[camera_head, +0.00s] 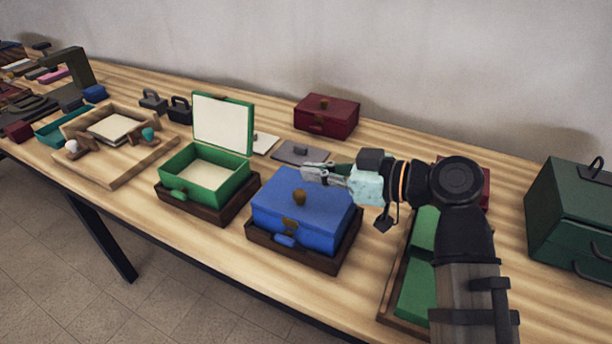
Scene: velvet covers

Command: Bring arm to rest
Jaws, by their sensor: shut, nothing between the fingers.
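My gripper (317,174) is shut and empty. It shows above the back right part of the closed blue box (287,203), pointing left. I cannot tell whether it touches the lid. My arm comes in from the lower right and hides part of what lies behind and under it. The blue box has a brown knob on its lid and sits in a dark wooden tray (263,246).
A green box (177,170) stands open to the left. A closed dark red box (341,121) stands behind. A wooden tray with green panels (412,306) lies under my arm. A dark green chest (555,216) stands right. Bare tabletop shows along the front edge.

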